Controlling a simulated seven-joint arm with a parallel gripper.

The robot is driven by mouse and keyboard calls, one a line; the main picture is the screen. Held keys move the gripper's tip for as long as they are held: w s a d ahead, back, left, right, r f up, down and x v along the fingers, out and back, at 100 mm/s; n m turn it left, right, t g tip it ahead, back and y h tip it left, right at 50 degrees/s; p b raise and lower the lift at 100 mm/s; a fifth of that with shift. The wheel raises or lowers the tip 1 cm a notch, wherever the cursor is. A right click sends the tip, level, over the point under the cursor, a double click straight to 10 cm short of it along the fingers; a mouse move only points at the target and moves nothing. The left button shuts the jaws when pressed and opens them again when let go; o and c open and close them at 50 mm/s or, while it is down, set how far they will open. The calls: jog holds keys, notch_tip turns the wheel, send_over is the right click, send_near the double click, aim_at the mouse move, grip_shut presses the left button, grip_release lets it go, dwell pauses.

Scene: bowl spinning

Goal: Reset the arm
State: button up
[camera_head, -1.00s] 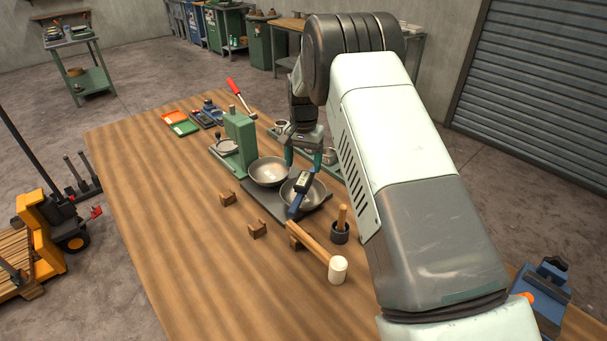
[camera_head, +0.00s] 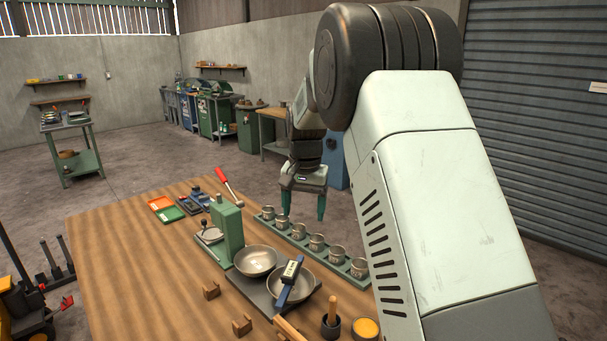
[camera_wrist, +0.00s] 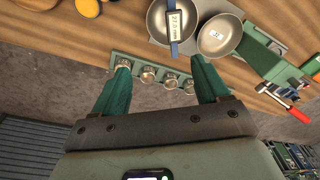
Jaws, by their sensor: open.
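My gripper (camera_head: 303,205) is open and empty. In the head view it hangs, fingers down, above the far side of the wooden table, near a green rack of small metal cups (camera_head: 316,243). In the wrist view my gripper (camera_wrist: 165,82) shows two green fingers spread wide, with the cups (camera_wrist: 148,75) seen between and beyond them. Two metal bowls stand on a dark plate: the left bowl (camera_head: 256,260) and the right bowl (camera_head: 303,286). A caliper with a display (camera_head: 290,272) lies across the right bowl. Nothing is between the fingers.
Small wooden blocks (camera_head: 211,290), a dark pot with a wooden handle (camera_head: 331,320) and orange and green trays (camera_head: 165,208) are on the table. The table's left part is clear.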

jog(key=s+d+r+n+t, duration=0.1)
jog(key=s+d+r, duration=0.3)
jog(key=s+r, duration=0.4)
jog(key=s+d+r+t, duration=0.1)
jog(key=s+d+r, duration=0.2)
jog(key=s+r, duration=0.45)
jog(key=s+d+n+t, duration=0.1)
jog(key=s+d, duration=0.1)
jog(key=s, duration=0.8)
jog(key=s+d+f+t, duration=0.1)
jog(key=s+d, duration=0.1)
jog(key=s, duration=0.8)
jog(key=shift+s+d+f+n+t, duration=0.2)
jog(key=shift+s+d+n+t, duration=0.1)
jog(key=shift+s+d+n, duration=0.1)
